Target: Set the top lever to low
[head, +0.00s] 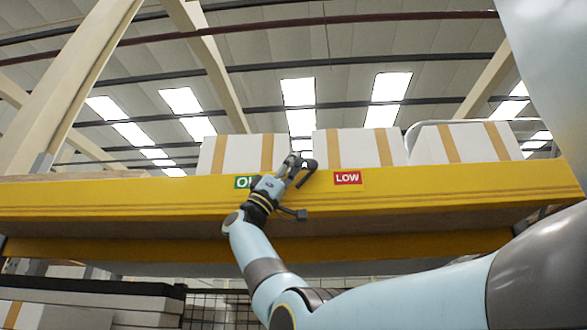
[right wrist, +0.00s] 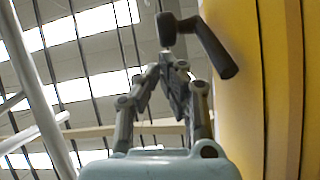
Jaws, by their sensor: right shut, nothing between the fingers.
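The lever (head: 308,171) is a dark, bent bar on the front of the yellow shelf beam, between the green OK label (head: 242,182) and the red LOW label (head: 347,177). My left gripper is not in view.
The yellow beam (head: 430,190) runs across the whole head view. White boxes with tan stripes (head: 350,148) stand on the shelf above it. Slanted cream posts (head: 75,75) rise at the left. Dark-edged stacked panels (head: 90,290) lie at lower left.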

